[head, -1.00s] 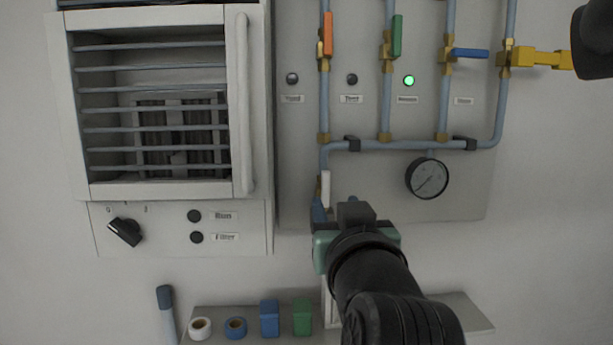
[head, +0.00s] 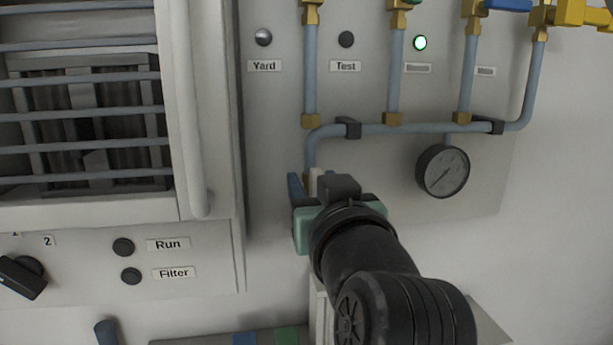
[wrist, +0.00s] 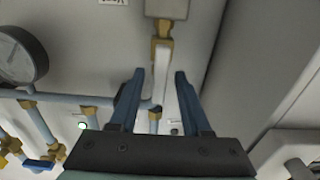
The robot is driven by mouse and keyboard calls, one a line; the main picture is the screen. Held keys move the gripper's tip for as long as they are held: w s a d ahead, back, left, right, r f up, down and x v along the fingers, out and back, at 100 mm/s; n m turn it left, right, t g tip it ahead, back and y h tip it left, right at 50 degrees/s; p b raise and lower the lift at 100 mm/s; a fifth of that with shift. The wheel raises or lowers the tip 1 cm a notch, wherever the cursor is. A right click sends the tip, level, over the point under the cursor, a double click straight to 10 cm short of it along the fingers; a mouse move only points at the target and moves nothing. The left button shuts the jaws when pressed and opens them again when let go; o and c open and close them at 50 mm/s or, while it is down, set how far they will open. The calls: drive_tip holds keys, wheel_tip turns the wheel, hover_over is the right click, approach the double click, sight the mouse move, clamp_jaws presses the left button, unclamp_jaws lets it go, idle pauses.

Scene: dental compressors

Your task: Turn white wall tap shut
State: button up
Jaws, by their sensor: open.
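The white wall tap is a white lever (wrist: 162,75) on a brass valve body (wrist: 161,47) in the wrist view. The lever runs in line with the pipe. My gripper (wrist: 159,80) is open, with one blue finger on each side of the lever and a visible gap at both. In the head view only a small part of the white lever (head: 315,182) shows, just below the bend of the blue-grey pipe. My gripper (head: 311,186) and wrist hide most of the tap there.
A pressure gauge (head: 442,171) sits right of the tap on the wall panel. The blue-grey pipe (head: 370,130) runs above it with dark clamps. A grey cabinet (head: 205,235) with a handle stands close on the left. A shelf lies below, partly hidden by my arm.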

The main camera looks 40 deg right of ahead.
drive_tip(key=shift+s+r, duration=0.1)
drive_tip(key=shift+s, duration=0.05)
clamp_jaws()
drive_tip(key=shift+d+m, duration=0.1)
drive_tip(key=shift+m, duration=0.2)
idle(0.3)
drive_tip(key=d+f+m+b, duration=0.1)
drive_tip(key=m, duration=0.4)
drive_tip(key=s+f+m+b, duration=0.1)
drive_tip(key=m, duration=0.5)
drive_tip(key=d+f+m+b, duration=0.1)
drive_tip(key=m+b, duration=0.1)
drive_tip(key=m, duration=0.4)
drive_tip(key=shift+s+d+f, duration=0.15)
drive_tip(key=shift+s+d, duration=0.15)
drive_tip(key=shift+m, duration=0.3)
